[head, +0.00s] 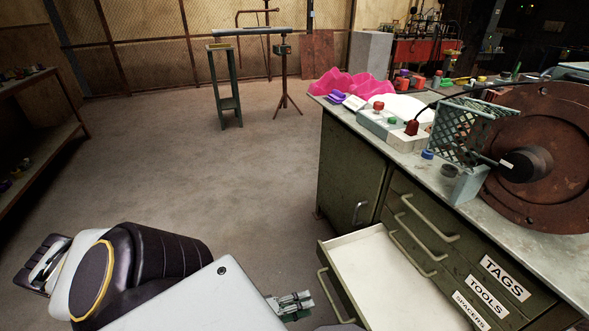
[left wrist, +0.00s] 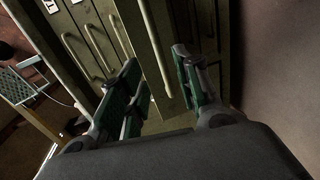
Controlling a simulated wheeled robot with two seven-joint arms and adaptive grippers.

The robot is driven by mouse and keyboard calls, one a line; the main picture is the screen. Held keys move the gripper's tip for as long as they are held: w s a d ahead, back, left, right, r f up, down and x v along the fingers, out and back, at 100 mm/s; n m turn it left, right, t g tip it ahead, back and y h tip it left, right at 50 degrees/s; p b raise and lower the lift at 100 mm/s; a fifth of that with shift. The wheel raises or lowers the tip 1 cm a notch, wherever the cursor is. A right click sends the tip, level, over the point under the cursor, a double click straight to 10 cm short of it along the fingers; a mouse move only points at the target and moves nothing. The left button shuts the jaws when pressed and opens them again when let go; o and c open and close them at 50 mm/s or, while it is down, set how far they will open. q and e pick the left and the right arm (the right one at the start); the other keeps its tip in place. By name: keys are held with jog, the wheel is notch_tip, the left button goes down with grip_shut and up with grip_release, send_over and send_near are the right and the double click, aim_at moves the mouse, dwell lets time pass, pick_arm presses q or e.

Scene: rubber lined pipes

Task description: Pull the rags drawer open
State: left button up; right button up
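A drawer (head: 383,274) with a pale, empty-looking inside stands pulled out from the green cabinet. Its label is out of sight, so I cannot tell whether it is the rags drawer. Its bar handle (head: 333,297) is on the front face. My left gripper (head: 296,304) is just left of this handle in the head view, apart from it there. In the left wrist view, the left gripper (left wrist: 160,85) has its two fingers spread, with a drawer front and a handle (left wrist: 157,48) beyond and between them. My right gripper is not in view.
Closed drawers labelled TAGS (head: 505,277), TOOLS (head: 487,296) and SPACERS (head: 470,309) are at the right. The floor (head: 200,170) left of the cabinet is clear.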

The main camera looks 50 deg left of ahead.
pick_arm(q)
jog(key=shift+v, duration=1.2)
jog(key=shift+s, duration=0.15)
